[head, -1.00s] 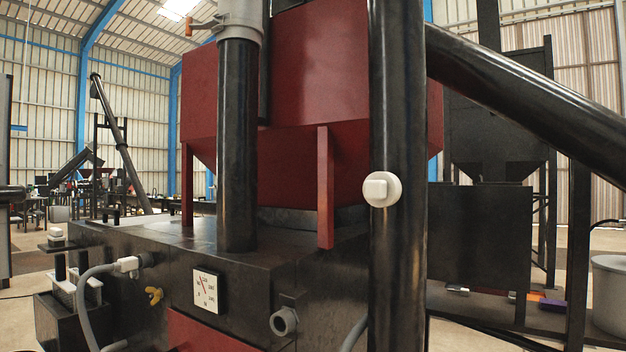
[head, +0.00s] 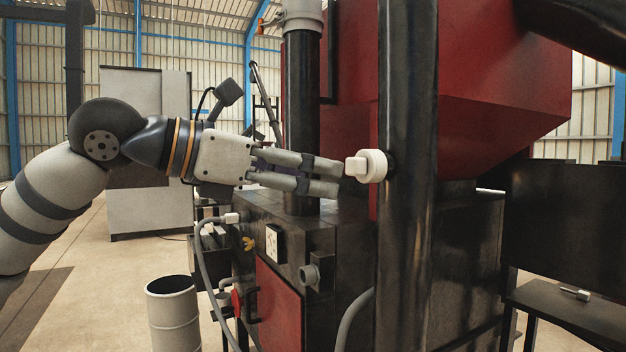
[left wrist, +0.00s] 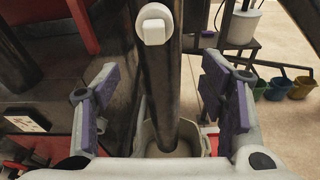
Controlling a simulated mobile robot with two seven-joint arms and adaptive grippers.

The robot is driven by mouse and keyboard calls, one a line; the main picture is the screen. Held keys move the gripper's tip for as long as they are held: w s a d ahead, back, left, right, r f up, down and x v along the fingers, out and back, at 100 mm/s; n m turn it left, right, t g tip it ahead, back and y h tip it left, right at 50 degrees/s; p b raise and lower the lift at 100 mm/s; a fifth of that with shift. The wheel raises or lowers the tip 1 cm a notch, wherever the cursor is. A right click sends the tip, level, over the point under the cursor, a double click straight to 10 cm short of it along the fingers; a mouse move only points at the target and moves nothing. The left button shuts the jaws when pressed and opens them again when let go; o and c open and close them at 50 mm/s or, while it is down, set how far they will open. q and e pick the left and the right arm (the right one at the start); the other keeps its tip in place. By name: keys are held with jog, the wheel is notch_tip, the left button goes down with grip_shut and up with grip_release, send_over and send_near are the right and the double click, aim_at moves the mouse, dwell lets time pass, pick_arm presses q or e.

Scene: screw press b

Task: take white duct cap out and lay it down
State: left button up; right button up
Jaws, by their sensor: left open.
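The white duct cap (head: 371,166) sits on the side of the upright black duct (head: 408,230), its square knob facing left toward my gripper. My left gripper (head: 338,178) comes in from the left, with its fingertips just short of the knob. In the left wrist view, the cap (left wrist: 155,24) is at the top centre, on the black duct (left wrist: 158,90). The open fingers (left wrist: 162,90) stand to either side of the duct with nothing between them. My right gripper is not in view.
A red hopper (head: 480,90) is behind the duct. A grey drum (head: 173,310) stands on the floor at lower left. A dark bench (head: 575,310) is at right.

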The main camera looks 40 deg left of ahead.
aim_at(349, 168)
pick_arm(q)
jog(key=shift+h, duration=0.4)
jog(key=x, duration=0.3)
jog(key=r+x, duration=0.1)
jog(key=x, duration=0.6)
jog(key=shift+w+a+r, duration=0.3)
jog(key=shift+a+r, duration=0.1)
jog(key=c, duration=1.4)
